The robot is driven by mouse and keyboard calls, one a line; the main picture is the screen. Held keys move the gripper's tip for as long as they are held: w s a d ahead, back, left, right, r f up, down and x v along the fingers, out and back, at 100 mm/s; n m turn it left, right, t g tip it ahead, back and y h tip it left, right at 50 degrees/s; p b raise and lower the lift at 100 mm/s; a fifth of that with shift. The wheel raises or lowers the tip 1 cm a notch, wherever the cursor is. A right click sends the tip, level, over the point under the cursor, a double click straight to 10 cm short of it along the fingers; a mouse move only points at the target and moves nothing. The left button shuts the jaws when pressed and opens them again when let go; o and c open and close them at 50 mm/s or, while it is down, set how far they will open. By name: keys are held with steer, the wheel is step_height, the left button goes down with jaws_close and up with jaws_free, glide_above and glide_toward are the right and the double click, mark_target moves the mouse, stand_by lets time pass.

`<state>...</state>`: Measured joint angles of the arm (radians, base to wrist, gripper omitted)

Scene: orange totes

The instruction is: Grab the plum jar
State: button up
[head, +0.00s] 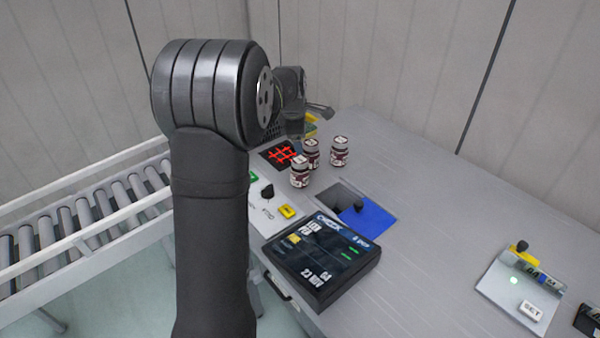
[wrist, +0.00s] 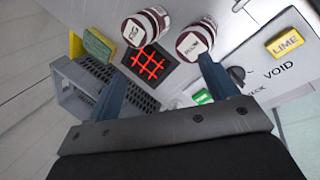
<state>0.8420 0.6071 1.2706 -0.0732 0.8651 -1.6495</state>
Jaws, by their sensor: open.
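Three small dark jars with white lids and pale labels stand upright on the grey counter: a front jar (head: 300,173), a middle jar (head: 311,153) and a right jar (head: 340,151). Their labels are too small to read in the head view. In the wrist view, the label on the right-hand jar (wrist: 197,42) appears to read PLUM; the other jar (wrist: 146,27) appears to read FIG. My gripper (wrist: 161,72) is open with nothing between its fingers. Its right fingertip overlaps the plum jar's lower edge in the picture; contact cannot be told. My arm partly hides the gripper in the head view.
A red-grid panel (head: 283,154) lies beside the jars. A grey perforated crate (wrist: 75,92) and a yellow-green sponge (wrist: 98,44) are close by. A black display unit (head: 320,258) and a blue panel (head: 371,219) stand in front.

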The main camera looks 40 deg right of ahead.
mark_target(300, 169)
steer(key=s+a+r+n, duration=0.4)
steer(key=a+n, duration=0.2)
steer(key=n, duration=0.7)
steer(key=shift+g, duration=0.3)
steer(key=x, duration=1.7)
steer(key=shift+f, duration=0.35)
steer(key=c, duration=1.3)
steer(key=shift+r, duration=0.1)
